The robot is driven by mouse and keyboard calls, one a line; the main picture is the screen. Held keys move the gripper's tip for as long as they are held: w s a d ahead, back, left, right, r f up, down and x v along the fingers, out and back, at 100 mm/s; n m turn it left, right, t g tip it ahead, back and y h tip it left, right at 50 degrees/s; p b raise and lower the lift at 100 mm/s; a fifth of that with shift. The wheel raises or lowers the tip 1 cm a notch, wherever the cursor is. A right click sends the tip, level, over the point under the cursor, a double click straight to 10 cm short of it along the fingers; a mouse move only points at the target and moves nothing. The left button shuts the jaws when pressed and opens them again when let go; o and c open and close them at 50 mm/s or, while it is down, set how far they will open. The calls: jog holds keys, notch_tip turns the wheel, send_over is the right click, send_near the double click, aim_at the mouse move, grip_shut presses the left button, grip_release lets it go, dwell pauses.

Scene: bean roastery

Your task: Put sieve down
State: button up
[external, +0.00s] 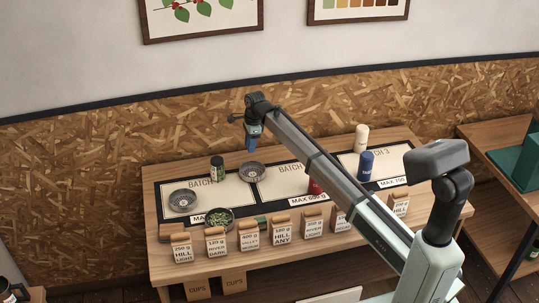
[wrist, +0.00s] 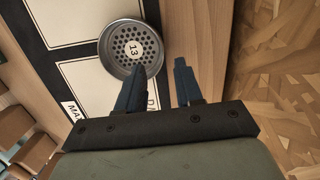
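A round grey sieve (external: 252,173) with a perforated bottom lies on the black-and-cream batch mat (external: 285,183), near the line between the left and middle fields. In the wrist view this sieve (wrist: 115,38) carries a white label with 13. A second grey sieve (external: 183,201) lies on the left field. My gripper (external: 250,148) is above the first sieve and looks apart from it. In the wrist view my gripper's fingers (wrist: 157,78) stand apart with nothing gripped between them; the left finger covers part of the sieve's lower rim.
A dark jar (external: 217,168) stands at the back left, beside the first sieve. A bowl of green beans (external: 217,219) is at the front left. Several labelled bags (external: 249,235) line the front edge. White (external: 362,138) and blue (external: 366,165) containers stand right, and a red one (external: 314,187) in the middle.

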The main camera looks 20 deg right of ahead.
jog(key=shift+d+r, duration=0.2)
jog(key=shift+r, duration=1.6)
